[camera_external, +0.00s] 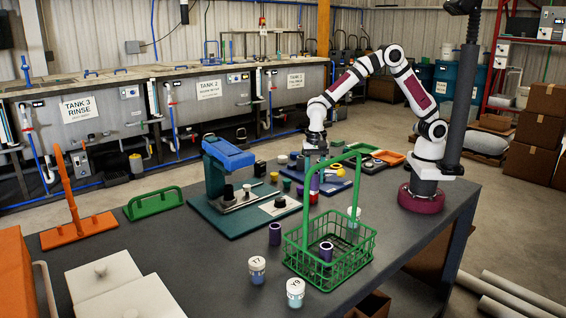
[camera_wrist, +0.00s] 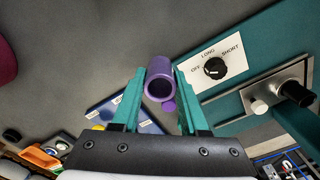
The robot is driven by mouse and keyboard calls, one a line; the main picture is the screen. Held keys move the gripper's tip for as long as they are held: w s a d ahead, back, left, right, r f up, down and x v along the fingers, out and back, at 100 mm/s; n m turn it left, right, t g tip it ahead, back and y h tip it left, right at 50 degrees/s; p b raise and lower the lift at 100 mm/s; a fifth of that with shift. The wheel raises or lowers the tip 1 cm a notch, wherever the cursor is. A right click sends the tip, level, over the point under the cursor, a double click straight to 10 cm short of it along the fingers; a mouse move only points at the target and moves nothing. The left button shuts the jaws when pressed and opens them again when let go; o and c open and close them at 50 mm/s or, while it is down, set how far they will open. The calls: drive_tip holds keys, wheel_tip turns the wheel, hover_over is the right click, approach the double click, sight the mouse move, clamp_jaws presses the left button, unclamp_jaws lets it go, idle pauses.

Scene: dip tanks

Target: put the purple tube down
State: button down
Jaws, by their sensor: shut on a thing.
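My gripper (camera_wrist: 160,100) is shut on a purple tube (camera_wrist: 160,78), whose open end faces the wrist camera between the two teal fingers. In the external view my gripper (camera_external: 315,165) points down behind the green basket's handle, with the purple tube (camera_external: 315,183) below it. Whether the tube's lower end touches anything is unclear. Another purple tube (camera_external: 275,234) stands upright on the dark table (camera_external: 190,258), left of the green wire basket (camera_external: 330,268). A further purple tube (camera_external: 326,251) is inside the basket.
White-lidded jars (camera_external: 257,270) and (camera_external: 295,292) stand near the basket. A teal-based device with a blue top (camera_external: 228,152) stands left of my gripper; a dial (camera_wrist: 214,68) marked OFF, LONG, SHORT shows close by. An orange stand (camera_external: 75,225) and green bracket (camera_external: 153,203) are farther left.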

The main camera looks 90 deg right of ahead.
drive_tip(key=s+d+r+n, duration=0.3)
drive_tip(key=d+r+n, duration=0.1)
drive_tip(key=r+n, duration=0.45)
drive_tip(key=s+d+r+n, duration=0.3)
drive_tip(key=d+r+n, duration=0.1)
drive_tip(key=r+n, duration=0.45)
drive_tip(key=w+a+f+m, duration=0.2)
drive_tip(key=f+m, duration=0.5)
drive_tip(key=m, duration=0.1)
drive_tip(key=w+a+f+m, duration=0.1)
drive_tip(key=w+f+m, duration=0.2)
drive_tip(key=f+m, duration=0.4)
drive_tip(key=shift+a+f+m, duration=0.2)
drive_tip(key=shift+a+m, duration=0.15)
drive_tip(key=shift+m, duration=0.75)
drive_tip(key=a+f, duration=0.2)
drive_tip(key=a, duration=0.1)
drive_tip(key=w+a+f, duration=0.1)
drive_tip(key=a+f, duration=0.1)
drive_tip(key=a, duration=0.2)
drive_tip(key=w+a+f, duration=0.1)
drive_tip(key=a+f, duration=0.1)
drive_tip(key=a, duration=0.2)
drive_tip(key=shift+w+f, duration=0.15)
drive_tip(key=shift+f, duration=0.25)
drive_tip(key=shift+a+f, duration=0.2)
drive_tip(key=shift+f, duration=1.75)
